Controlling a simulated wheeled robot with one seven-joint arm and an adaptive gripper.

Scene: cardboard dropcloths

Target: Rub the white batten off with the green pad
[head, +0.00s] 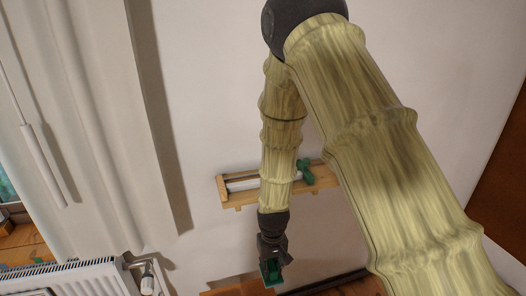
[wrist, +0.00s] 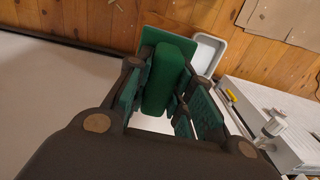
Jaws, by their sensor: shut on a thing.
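The white batten (head: 243,184) lies in a light wooden rack (head: 223,188) on the wall, and my arm hides its middle. My gripper (head: 271,264) is below the rack, pointing down and apart from the batten. In the wrist view my gripper (wrist: 166,100) is shut on the green pad (wrist: 163,77), a block with a flat, wider green plate at its far end. The batten is not recognisable in the wrist view.
A pale tray (wrist: 208,52) and cardboard (wrist: 285,22) lie on the wooden floor.

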